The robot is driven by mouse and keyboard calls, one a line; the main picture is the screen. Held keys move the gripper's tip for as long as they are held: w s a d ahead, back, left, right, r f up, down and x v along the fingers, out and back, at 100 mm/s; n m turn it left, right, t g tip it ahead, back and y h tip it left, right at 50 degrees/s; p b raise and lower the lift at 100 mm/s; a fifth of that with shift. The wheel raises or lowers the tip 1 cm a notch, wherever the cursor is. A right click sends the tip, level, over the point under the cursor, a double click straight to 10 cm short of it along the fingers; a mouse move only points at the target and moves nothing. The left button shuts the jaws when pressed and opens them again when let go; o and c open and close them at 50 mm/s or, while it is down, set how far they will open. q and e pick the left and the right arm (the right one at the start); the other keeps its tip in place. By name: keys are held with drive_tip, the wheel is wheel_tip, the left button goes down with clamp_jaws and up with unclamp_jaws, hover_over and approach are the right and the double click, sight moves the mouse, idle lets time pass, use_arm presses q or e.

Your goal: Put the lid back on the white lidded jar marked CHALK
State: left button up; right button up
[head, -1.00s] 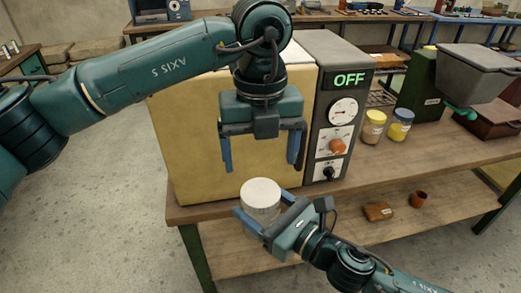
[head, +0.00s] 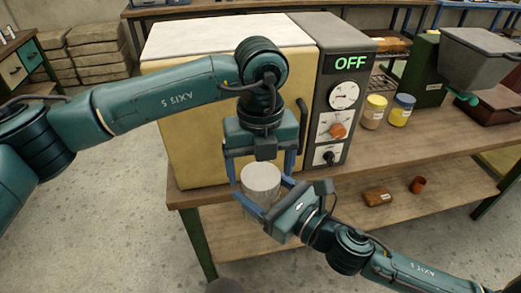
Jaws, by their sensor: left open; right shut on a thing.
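A plain white round container (head: 261,184), which looks like the jar, stands upright with a flat pale top. No CHALK mark shows on the side facing me, and I cannot tell whether its top is a lid. My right gripper (head: 263,196) is shut on it from the lower right, one finger on each side, in front of the bench edge. My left gripper (head: 259,162) points down from above, open, with its fingers to either side of the container's top. I cannot tell whether they touch it. No separate lid is visible.
A cream kiln (head: 200,120) with an OFF display stands close behind both grippers. A yellow-lidded jar (head: 374,112) and a blue-lidded jar (head: 402,110) stand on the bench (head: 450,140) to the right. A brown block (head: 377,197) and small cup (head: 417,185) sit on the lower shelf.

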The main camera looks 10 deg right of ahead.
use_arm(q)
drive_tip(key=shift+f, duration=0.35)
drive_tip(key=shift+c, duration=0.3)
drive_tip(key=c, duration=0.9)
drive_tip(key=m, duration=0.5)
drive_tip(key=shift+m, duration=0.4)
drive_tip(key=m, duration=1.2)
drive_tip(key=shift+m, duration=0.4)
drive_tip(key=m, duration=0.6)
drive_tip(key=shift+m, duration=0.4)
drive_tip(key=o, duration=1.1)
drive_tip(key=shift+c, duration=0.2)
